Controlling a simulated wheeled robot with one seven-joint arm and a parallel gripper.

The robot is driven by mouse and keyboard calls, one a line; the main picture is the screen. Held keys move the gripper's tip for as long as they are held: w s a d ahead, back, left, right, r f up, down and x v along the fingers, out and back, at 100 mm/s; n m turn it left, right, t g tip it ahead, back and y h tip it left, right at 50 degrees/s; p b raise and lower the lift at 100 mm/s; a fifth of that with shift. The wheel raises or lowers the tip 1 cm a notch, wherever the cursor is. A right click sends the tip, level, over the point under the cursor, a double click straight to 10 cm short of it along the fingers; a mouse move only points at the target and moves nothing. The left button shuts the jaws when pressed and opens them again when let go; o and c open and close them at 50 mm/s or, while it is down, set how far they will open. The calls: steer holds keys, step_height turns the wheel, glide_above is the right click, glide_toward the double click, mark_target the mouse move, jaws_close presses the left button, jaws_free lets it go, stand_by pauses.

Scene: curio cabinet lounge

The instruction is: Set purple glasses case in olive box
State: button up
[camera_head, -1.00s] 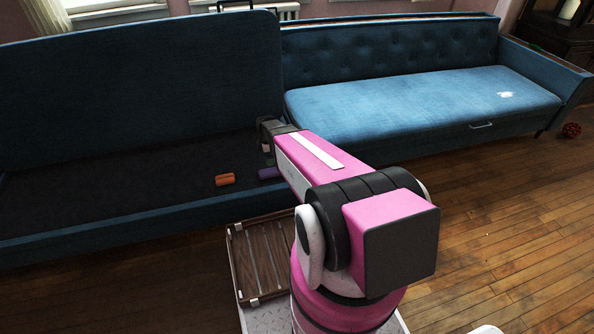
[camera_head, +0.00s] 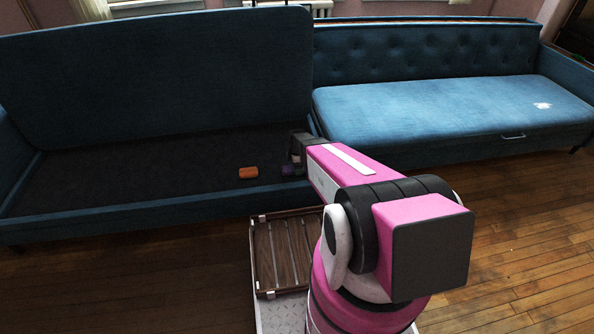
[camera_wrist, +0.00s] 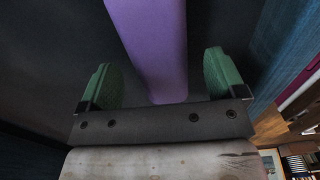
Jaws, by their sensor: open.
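The purple glasses case (camera_head: 289,170) lies in the dark opened seat well of the left sofa, partly hidden by my gripper. In the wrist view the purple case (camera_wrist: 152,40) runs lengthwise between the two green fingers. My gripper (camera_wrist: 160,72) is open, with a visible gap between each finger and the case. In the head view my gripper (camera_head: 299,152) is low over the well's right end, small and dark. I see no olive box in either view.
An orange cylinder-like object (camera_head: 248,173) lies just left of the case. The sofa's blue front rail (camera_head: 130,216) edges the well. A brown slatted wooden tray (camera_head: 262,258) is below it. The blue seat (camera_head: 440,105) at right is nearly bare.

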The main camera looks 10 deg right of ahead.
steer(key=shift+f, duration=0.95)
steer(key=c, duration=1.1)
steer(key=shift+r, duration=0.2)
